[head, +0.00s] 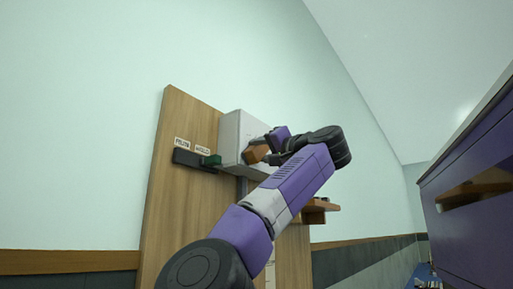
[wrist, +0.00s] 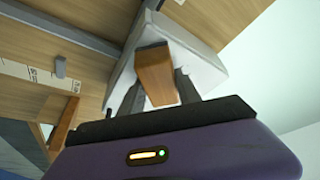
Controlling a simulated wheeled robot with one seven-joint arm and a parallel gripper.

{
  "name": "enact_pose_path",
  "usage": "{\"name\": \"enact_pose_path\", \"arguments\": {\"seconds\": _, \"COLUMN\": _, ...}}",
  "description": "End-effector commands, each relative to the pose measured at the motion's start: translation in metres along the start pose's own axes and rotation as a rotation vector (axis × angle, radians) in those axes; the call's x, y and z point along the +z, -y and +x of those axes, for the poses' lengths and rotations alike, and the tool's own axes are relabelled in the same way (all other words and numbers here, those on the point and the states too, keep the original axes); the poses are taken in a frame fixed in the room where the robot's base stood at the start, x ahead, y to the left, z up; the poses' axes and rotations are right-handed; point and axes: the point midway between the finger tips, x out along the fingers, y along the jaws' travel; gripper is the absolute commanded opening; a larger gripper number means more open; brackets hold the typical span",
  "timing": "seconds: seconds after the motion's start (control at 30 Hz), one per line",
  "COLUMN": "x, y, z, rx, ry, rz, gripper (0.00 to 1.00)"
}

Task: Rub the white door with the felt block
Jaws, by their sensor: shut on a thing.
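The white door (head: 232,134) is the pale face of a box mounted on an upright wooden board. It also shows in the wrist view (wrist: 197,62), beyond my fingers. My gripper (head: 268,151) is shut on a brown block, which I take to be the felt block (head: 255,154). In the wrist view the block (wrist: 155,70) sits between the two dark fingers (wrist: 160,93), its far end at the white box. I cannot tell whether it touches the door.
The wooden board (head: 181,110) carries a dark holder (head: 186,157) with a green block (head: 211,160) on its right, under two small labels. A wooden shelf (head: 325,207) juts out right of the board. A purple cabinet (head: 470,200) stands at the far right.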

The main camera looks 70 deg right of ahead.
Motion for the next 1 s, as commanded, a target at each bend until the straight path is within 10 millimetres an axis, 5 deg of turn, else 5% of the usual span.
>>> {"name": "enact_pose_path", "arguments": {"seconds": 1.0, "x": -0.037, "y": -0.041, "z": 0.018, "rx": 0.001, "ry": 0.001, "rz": 0.000, "gripper": 0.07}}
